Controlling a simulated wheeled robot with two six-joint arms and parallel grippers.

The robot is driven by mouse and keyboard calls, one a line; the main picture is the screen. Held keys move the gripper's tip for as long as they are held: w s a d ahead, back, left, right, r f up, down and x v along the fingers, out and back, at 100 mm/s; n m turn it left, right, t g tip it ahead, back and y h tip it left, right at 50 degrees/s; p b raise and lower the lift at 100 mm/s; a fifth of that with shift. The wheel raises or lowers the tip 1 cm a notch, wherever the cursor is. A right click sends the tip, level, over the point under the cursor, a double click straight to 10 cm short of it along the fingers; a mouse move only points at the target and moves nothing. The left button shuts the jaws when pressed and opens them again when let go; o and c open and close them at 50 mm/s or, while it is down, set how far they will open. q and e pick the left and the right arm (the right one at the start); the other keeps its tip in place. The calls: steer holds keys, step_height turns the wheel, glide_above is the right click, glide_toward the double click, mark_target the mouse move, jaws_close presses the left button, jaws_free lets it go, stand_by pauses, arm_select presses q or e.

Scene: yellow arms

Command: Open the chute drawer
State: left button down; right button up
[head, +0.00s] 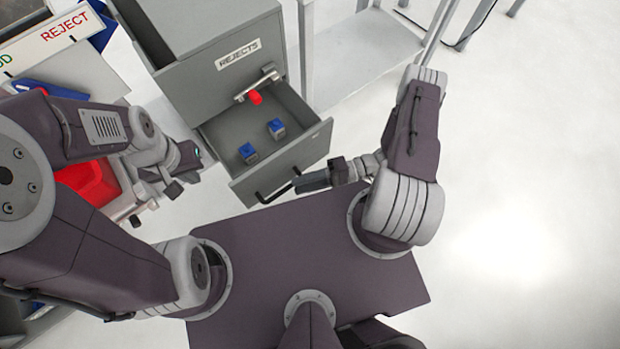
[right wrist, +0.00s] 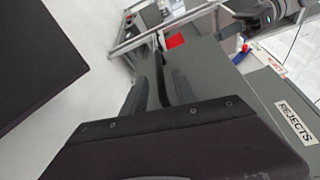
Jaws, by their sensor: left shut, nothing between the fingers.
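The chute drawer (head: 303,150) sticks out of a grey cabinet (head: 222,85) labelled REJECTS, its inside showing in the head view. Two small blue-and-grey cubes (head: 248,152) (head: 277,128) lie on its floor. Its black handle (head: 267,197) runs along the front. My right gripper (head: 299,185) is at the handle and covers part of it. In the right wrist view a dark bar lies between its fingers (right wrist: 160,85); whether they grip it is unclear. My left gripper (head: 196,167) is shut and empty, left of the drawer, apart from it.
A grey lever with a red end (head: 256,97) projects above the drawer. A red bin (head: 90,182) stands at the left, below a sign reading REJECT (head: 65,27). A light grey frame (head: 350,50) stands behind right. The floor (head: 530,180) at the right is clear.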

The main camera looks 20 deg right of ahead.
steer(key=shift+d+r, duration=0.15)
steer(key=shift+d, duration=1.6)
steer(key=s+d+r+n+g+h, duration=0.1)
steer(key=d+r+n+g+h, duration=0.2)
steer(key=d+r+g+h, duration=0.65)
steer(key=w+r+t+h+p, duration=0.1)
steer(key=r+t+h+p, duration=0.1)
steer(key=r+p, duration=0.6)
steer(key=w+a+r+t+h+p, duration=0.1)
steer(key=w+r+t+h+p, duration=0.1)
steer(key=r+p, duration=0.5)
steer(key=w+a+r+t+h+p, duration=0.1)
steer(key=r+t+h+p, duration=0.2)
steer(key=r, duration=1.1)
steer(key=shift+w+a+r+m+t+p, duration=0.35)
steer(key=shift+t+p, duration=1.2)
steer(key=shift+p, duration=1.25)
